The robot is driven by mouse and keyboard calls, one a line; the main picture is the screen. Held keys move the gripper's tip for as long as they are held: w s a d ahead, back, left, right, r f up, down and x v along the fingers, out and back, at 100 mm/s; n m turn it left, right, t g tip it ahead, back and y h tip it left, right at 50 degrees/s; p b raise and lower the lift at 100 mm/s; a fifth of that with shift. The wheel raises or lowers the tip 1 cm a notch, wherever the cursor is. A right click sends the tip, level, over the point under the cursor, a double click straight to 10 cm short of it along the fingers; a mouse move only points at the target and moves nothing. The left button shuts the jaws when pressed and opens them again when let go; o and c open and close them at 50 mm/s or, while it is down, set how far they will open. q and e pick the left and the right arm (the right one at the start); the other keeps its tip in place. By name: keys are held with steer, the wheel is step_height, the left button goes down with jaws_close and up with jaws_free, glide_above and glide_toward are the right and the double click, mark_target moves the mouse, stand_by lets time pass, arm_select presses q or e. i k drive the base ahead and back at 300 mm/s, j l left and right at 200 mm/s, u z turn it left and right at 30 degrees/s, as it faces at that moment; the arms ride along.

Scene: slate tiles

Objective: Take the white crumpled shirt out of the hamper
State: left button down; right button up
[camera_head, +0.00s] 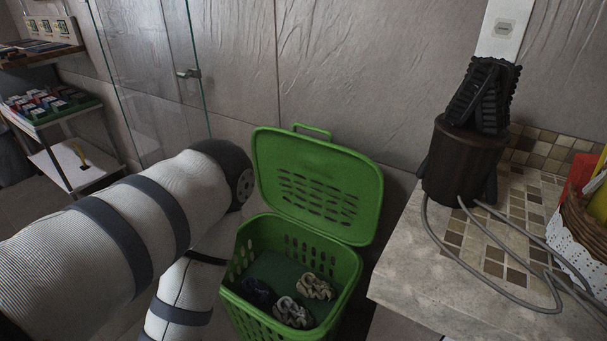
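The green hamper (338,302) stands on the floor in the middle, with its slotted lid (318,190) tilted up and open against the wall side. Inside lie crumpled cloths. A white crumpled one (293,313), which looks like the shirt, is near the front. A cream and dark crumpled one (316,287) lies just behind it to the right, and a dark one (259,292) to the left. My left arm comes in from the left and bends down beside the hamper's left side; its gripper is out of view. My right arm and gripper are not in view.
A stone-and-mosaic counter (420,275) stands close right of the hamper. It carries a dark brown cylinder (462,165) with black ridged items and loose grey cables, and a basket (585,225). A glass panel (150,80) and shelves (55,115) are at the left.

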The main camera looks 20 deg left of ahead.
mark_target(287, 312)
steer(key=u, duration=0.9)
